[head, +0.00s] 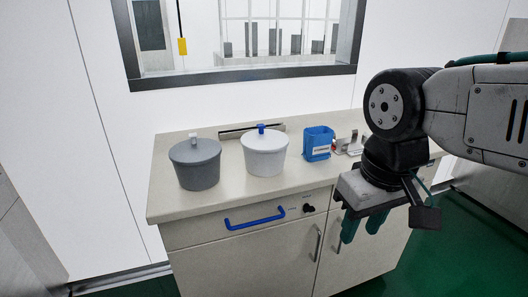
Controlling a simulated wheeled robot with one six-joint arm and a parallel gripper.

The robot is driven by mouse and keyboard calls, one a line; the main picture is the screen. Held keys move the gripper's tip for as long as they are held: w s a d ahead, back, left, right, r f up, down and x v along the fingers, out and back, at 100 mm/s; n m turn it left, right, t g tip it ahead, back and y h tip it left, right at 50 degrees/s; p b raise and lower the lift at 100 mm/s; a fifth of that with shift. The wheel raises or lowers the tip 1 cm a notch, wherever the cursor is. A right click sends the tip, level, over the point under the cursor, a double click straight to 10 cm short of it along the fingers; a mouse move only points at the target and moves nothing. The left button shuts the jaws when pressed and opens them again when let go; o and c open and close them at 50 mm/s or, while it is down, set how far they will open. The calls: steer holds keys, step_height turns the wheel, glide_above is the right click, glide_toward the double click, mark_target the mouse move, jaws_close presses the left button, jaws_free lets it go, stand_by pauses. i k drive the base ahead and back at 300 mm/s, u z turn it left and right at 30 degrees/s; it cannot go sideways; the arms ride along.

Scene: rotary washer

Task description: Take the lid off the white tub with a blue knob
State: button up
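The white tub (265,162) stands upright on the counter, with its lid (264,140) on top. A small blue knob (261,128) sticks up from the lid. My gripper (362,232) hangs at the right, in front of the counter's front edge, well apart from the tub. Its two green fingers point down with a narrow gap between them, and nothing shows in the gap.
A grey tub (196,168) with a pale knob stands left of the white tub. A blue container (319,143) and a small metal item (350,147) stand to its right. The counter (240,200) is clear in front. A blue handle (255,217) juts from the drawer.

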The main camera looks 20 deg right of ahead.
mark_target(262, 140)
steer(key=z, duration=0.2)
steer(key=i, duration=0.95)
steer(key=z, duration=0.35)
